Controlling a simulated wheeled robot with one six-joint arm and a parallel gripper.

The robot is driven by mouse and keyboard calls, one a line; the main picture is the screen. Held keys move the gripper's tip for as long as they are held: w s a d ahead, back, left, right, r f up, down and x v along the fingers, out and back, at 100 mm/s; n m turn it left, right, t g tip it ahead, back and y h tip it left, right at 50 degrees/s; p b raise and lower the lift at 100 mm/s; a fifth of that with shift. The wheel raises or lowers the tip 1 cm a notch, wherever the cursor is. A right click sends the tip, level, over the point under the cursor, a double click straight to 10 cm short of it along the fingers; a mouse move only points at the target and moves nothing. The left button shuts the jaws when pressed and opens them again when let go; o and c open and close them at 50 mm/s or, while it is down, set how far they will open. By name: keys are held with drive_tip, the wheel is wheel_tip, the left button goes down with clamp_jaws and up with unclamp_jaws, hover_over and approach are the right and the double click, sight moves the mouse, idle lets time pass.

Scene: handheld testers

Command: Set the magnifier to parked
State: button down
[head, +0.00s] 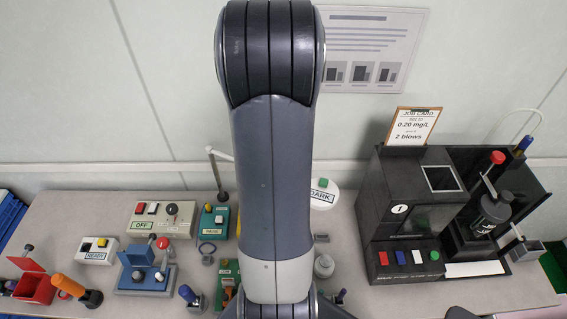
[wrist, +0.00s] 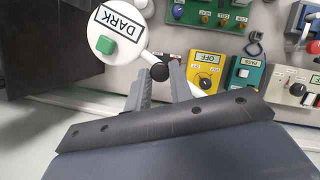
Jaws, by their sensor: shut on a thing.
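The magnifier has a round white head (head: 325,196) with a DARK label and a green button, partly hidden behind my arm in the head view. Its thin white arm (head: 222,154) runs left to an upright post. In the wrist view the white magnifier head (wrist: 136,20) is at the upper left, with a black knob (wrist: 159,71) on its arm. My gripper (wrist: 161,77) is shut on this black knob, one finger on each side. The head view hides my gripper behind my own arm.
A yellow box (wrist: 204,84) marked OFF and a teal box (wrist: 246,76) stand close right of my gripper in the wrist view. A large black tester (head: 412,205) with a job card (head: 411,125) stands right. Several small testers crowd the left table.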

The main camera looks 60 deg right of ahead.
drive_tip(key=shift+w+d+n, duration=0.2)
drive_tip(key=shift+d+n, duration=0.1)
drive_tip(key=shift+d, duration=0.35)
drive_tip(key=shift+w+d+n, duration=0.15)
drive_tip(key=shift+d+n, duration=0.15)
drive_tip(key=shift+d, duration=0.35)
drive_tip(key=c, duration=1.3)
unclamp_jaws()
drive_tip(key=shift+o, duration=0.2)
drive_tip(key=v, duration=0.7)
drive_tip(key=shift+w+r+b, duration=0.15)
drive_tip(key=shift+r+b, duration=0.05)
drive_tip(key=shift+b, duration=0.1)
drive_tip(key=shift+a, duration=0.1)
